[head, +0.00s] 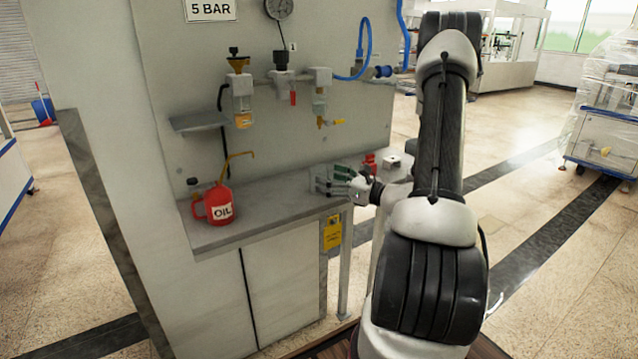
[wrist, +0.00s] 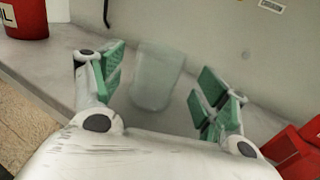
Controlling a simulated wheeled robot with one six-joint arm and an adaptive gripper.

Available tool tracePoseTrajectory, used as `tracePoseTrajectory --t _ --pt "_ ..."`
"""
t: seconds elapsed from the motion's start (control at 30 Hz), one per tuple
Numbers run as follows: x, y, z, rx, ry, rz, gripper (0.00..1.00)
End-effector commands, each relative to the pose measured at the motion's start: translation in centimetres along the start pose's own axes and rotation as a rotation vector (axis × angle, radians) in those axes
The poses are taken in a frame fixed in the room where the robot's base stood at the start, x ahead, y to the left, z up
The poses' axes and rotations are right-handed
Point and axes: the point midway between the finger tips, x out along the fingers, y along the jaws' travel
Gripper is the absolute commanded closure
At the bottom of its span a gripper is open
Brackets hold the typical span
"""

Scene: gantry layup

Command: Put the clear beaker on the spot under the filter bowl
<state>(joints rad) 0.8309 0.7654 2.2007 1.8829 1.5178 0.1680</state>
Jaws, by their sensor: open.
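The clear beaker (wrist: 157,76) stands on the grey bench top, between the green-padded fingers of my gripper (wrist: 160,84) in the wrist view. The fingers are spread, with a gap on each side of the beaker. In the head view my gripper (head: 332,183) is low over the right part of the bench; I cannot make out the beaker clearly there. A bowl with a yellow drain lever, which looks like the filter bowl (head: 320,104), hangs on the panel above the bench. I cannot make out a marked spot under it.
A red oil can (head: 218,205) stands on the bench's left part; its side shows in the wrist view (wrist: 24,16). Red items (head: 369,163) lie right of my gripper. An amber bowl (head: 243,120) hangs farther left beside a small shelf (head: 198,121). The bench middle is clear.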

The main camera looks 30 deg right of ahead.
Motion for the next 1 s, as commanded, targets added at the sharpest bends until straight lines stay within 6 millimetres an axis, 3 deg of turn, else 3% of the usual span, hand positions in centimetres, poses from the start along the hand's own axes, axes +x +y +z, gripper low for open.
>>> tracePoseTrajectory --t 0.23,0.53,0.8,1.0 --pt "3.8 0.1 0.2 -0.001 0.001 0.003 0.26" --pt "4.4 0.1 0.2 -0.001 0.002 0.001 0.26" --pt "4.3 0.1 0.2 -0.001 0.002 0.002 0.74" --pt "4.3 0.1 0.2 -0.001 0.001 0.002 0.77"
